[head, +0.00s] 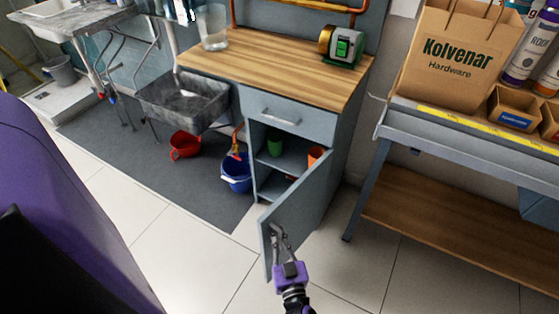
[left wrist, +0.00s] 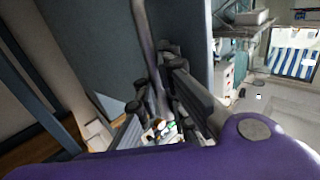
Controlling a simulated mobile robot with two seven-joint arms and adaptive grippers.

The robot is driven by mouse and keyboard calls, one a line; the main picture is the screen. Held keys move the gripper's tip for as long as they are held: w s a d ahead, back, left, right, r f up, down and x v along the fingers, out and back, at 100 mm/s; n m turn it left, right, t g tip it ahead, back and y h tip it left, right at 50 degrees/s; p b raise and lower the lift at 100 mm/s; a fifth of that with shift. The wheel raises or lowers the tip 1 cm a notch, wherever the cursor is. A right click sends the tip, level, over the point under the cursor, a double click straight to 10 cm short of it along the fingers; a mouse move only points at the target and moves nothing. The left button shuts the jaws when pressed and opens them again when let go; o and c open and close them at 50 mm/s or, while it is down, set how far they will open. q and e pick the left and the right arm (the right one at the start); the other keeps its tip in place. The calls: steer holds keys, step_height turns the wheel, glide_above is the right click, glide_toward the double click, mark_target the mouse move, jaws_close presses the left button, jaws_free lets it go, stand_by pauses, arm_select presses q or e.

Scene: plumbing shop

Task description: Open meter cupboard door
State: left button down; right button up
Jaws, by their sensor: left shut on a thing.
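The grey-blue meter cupboard (head: 318,190) stands under a wooden worktop. Its door (head: 292,205) is swung well open toward me, showing shelves inside. My left gripper (head: 277,234) is at the outer face of the door, shut on the door handle. The fingers hide part of the handle. My right gripper is in neither view.
A green cup (head: 275,147) and an orange cup (head: 315,155) stand inside the cupboard. A blue bucket (head: 237,178) and a red bucket (head: 184,146) are on the dark mat to the left. A workbench (head: 440,215) stands to the right. Tiled floor in front is clear.

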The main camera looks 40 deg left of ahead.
arm_select(q)
steer(key=shift+s+a+f, duration=0.1)
steer(key=shift+s+f, duration=0.15)
steer(key=shift+s, duration=0.15)
steer(key=c, duration=2.1)
jaws_free()
steer(key=shift+r, duration=0.2)
steer(key=shift+w, duration=0.2)
steer(key=v, duration=1.2)
